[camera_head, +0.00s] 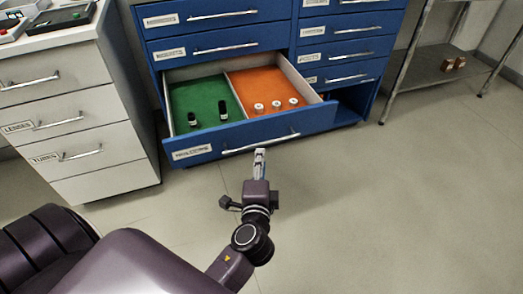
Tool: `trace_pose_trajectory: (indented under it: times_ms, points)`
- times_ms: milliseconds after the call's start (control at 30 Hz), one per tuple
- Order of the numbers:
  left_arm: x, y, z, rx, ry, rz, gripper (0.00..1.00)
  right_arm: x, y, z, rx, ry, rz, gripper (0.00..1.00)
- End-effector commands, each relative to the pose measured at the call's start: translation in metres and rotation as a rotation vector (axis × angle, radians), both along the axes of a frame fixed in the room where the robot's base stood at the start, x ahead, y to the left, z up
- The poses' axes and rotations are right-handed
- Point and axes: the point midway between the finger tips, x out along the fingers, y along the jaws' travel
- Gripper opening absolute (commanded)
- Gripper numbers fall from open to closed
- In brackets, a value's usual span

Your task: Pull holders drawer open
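The holders drawer (300,124) is the lowest drawer in the left column of the blue cabinet, and it stands pulled out. Its label is small and hard to read. Its silver bar handle (285,138) runs across the drawer front. Inside are a green section (205,92) with two black holders and an orange section (262,82) with several white round pieces. My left gripper (260,152) is at the middle of the handle, its fingertips touching it or just in front. The fingers look close together; whether they grip the bar is unclear. My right gripper is not in view.
Shut blue drawers (225,42) are above and to the right. A white drawer cabinet (70,120) stands close on the left. A metal rack (440,70) with small boxes is at right. The floor (400,200) in front is clear.

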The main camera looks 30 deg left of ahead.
Motion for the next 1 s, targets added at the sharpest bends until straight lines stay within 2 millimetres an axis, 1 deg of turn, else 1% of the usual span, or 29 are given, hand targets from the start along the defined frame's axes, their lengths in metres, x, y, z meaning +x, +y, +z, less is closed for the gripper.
trace_pose_trajectory:
  times_ms: [33,100,233,767,900,967,1000]
  points:
    - [-0.008,-0.004,0.001,-0.003,0.002,0.001,0.26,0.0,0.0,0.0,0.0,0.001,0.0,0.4]
    - [-0.016,-0.008,0.002,-0.002,0.001,0.001,0.26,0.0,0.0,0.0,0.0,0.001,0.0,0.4]
    - [-0.025,-0.012,0.005,0.0,0.001,0.001,0.26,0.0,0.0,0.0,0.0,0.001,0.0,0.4]
    - [-0.026,-0.013,0.006,0.0,-0.001,0.0,0.26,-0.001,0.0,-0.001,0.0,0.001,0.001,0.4]
    - [-0.032,-0.007,0.001,-0.043,0.008,0.023,0.26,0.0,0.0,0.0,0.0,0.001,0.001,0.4]
    - [-0.039,0.001,-0.007,-0.109,0.021,0.057,0.26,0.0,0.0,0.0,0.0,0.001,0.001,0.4]
    - [-0.047,0.007,-0.015,-0.171,0.037,0.088,0.26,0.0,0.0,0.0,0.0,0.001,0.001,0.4]
